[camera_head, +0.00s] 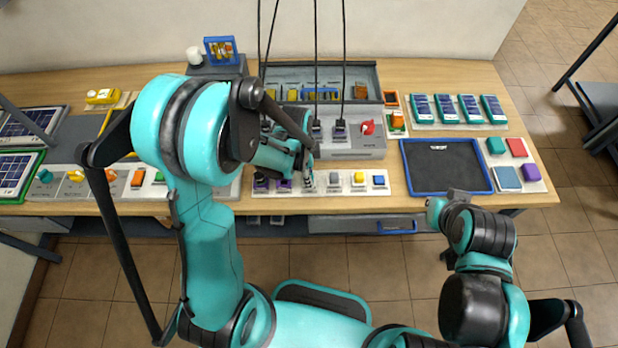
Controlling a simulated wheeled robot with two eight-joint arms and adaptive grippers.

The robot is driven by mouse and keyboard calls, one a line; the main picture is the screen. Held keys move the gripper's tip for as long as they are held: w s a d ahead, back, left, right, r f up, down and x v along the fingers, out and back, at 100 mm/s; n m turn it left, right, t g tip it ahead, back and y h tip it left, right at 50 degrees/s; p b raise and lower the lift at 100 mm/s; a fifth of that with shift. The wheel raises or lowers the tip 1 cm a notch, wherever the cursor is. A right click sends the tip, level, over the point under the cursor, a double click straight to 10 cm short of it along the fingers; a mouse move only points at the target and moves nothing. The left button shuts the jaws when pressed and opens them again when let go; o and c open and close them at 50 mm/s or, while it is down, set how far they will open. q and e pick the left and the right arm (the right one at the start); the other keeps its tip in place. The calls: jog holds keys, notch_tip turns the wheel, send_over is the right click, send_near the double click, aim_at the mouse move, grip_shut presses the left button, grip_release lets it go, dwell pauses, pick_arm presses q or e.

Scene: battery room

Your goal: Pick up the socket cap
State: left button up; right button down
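A row of small coloured pieces lies on white pads along the table's front: purple (284,185), grey (334,178), yellow (359,178) and blue (379,180). I cannot tell which small piece is the socket cap. My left gripper (307,178) points down over this row, between the purple and grey pieces. Its fingertips are small and partly hidden, so their opening and any held thing are unclear. My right gripper (438,208) is at the table's front edge, below the dark tray (445,185). Its fingers are too unclear to tell their opening.
A grey box (358,148) with a red knob (368,127) stands behind the row; cables hang down to it. A bin (366,77) stands at the back. Several teal panel devices (445,108) lie at right. My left arm hides much of the left table.

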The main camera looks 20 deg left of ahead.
pick_arm(q)
jog(key=c, duration=0.4)
